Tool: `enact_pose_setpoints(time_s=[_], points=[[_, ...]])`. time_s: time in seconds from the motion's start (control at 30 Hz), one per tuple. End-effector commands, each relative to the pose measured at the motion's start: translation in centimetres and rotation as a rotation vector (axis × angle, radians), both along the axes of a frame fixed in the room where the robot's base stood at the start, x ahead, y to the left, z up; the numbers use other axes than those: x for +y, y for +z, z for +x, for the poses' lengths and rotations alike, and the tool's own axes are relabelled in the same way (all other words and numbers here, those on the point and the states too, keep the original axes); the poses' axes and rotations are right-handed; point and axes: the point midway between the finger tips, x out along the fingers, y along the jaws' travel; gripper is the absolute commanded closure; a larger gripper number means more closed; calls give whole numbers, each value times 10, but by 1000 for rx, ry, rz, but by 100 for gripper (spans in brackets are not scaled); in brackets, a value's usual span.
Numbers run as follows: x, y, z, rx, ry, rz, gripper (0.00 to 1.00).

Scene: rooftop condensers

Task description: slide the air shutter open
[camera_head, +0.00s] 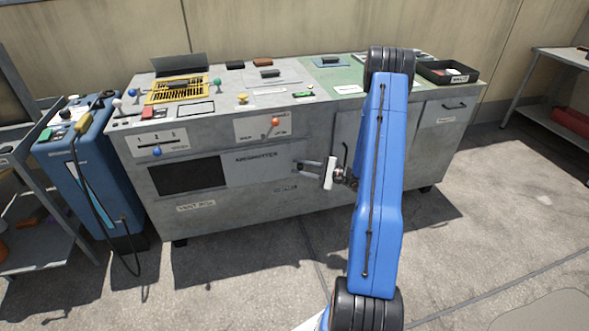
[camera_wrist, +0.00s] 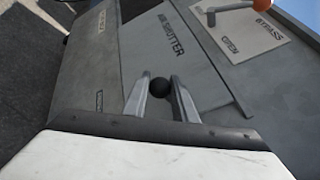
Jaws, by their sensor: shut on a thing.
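The air shutter (camera_head: 262,168) is a flat grey sliding panel on the cabinet's front, with its lettering legible in the wrist view (camera_wrist: 150,55). A dark rectangular opening (camera_head: 188,176) shows to the left of the panel in the head view. My gripper (camera_head: 303,168) is at the panel's right end. In the wrist view, a round black knob (camera_wrist: 160,87) sits between my two fingertips (camera_wrist: 161,92), and my gripper is shut on it. The knob is hidden by the fingers in the head view.
An orange-knobbed bypass lever (camera_head: 275,121) is on a plate above the panel. A blue-knobbed slider (camera_head: 157,152) is at the upper left. A blue machine (camera_head: 85,165) with a hose stands left of the cabinet (camera_head: 300,208). The floor in front is clear.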

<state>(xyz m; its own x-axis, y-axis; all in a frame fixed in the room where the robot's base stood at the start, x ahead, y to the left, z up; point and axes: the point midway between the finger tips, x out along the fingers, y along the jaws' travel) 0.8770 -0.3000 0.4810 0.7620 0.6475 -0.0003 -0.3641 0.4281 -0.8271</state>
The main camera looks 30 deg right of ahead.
Motion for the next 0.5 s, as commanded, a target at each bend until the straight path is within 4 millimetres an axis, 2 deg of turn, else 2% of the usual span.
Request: enact_pose_setpoints(time_s=[0.17, 0.2, 0.27, 0.5], points=[[-3, 0, -1, 0, -6, 0, 100], [-3, 0, -1, 0, -6, 0, 73], [-3, 0, -1, 0, -6, 0, 59], [-2, 0, 0, 0, -4, 0, 57]])
